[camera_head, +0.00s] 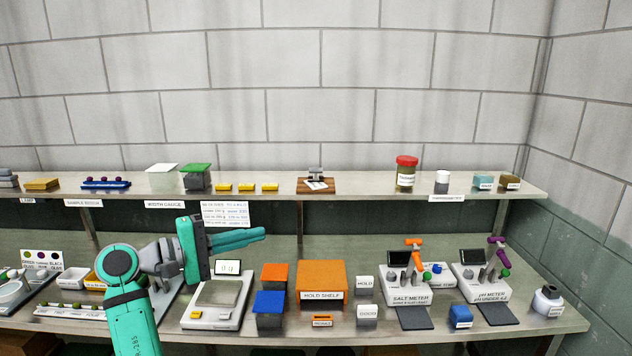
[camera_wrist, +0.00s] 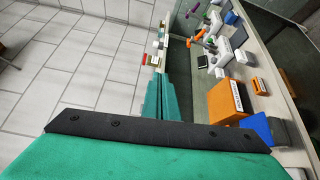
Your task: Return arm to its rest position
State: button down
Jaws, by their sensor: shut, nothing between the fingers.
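My green arm rises from the lower left in the head view. My gripper (camera_head: 262,234) points right, above the bench and over the small scale (camera_head: 215,301). Its green fingers lie together, shut and empty. In the wrist view the green fingers (camera_wrist: 167,98) also show closed, with nothing between them. The picture there is turned on its side, with the bench running along the right.
The salt meter (camera_head: 408,285) and pH meter (camera_head: 483,280) are farther right. An upper shelf (camera_head: 370,187) runs behind the arm.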

jog(key=w+d+f+n+t+y, duration=0.1)
jog(key=d+f+n+t+y, duration=0.15)
jog(key=f, duration=1.05)
jog(key=w+d+f+n+t+y, duration=0.1)
jog(key=d+f+n+t+y, duration=0.15)
jog(key=f, duration=1.15)
jog(key=s+d+f+y, duration=0.3)
jog(key=s+f, duration=0.4)
jog(key=f, duration=0.3)
jog(key=s+d+f+y, duration=0.25)
jog(key=s+f, duration=0.35)
jog(key=f, duration=0.4)
jog(key=s+d+f+m+y, duration=0.1)
jog(key=s+f+m+y, duration=0.15)
jog(key=s, duration=0.75)
jog(key=s+d+f+m+y, duration=0.1)
jog(key=s+f+y, duration=0.15)
jog(key=s, duration=0.75)
jog(key=s+d+r+m, duration=0.1)
jog(key=s+r+m, duration=0.3)
jog(key=s, duration=0.6)
jog(key=s+r+m+t, duration=0.1)
jog(key=s+r+m, duration=0.4)
jog(key=s+r, duration=0.3)
jog(key=shift+s+d+r+h, duration=0.25)
jog(key=shift+s+d+h, duration=0.15)
jog(key=shift+s, duration=0.65)
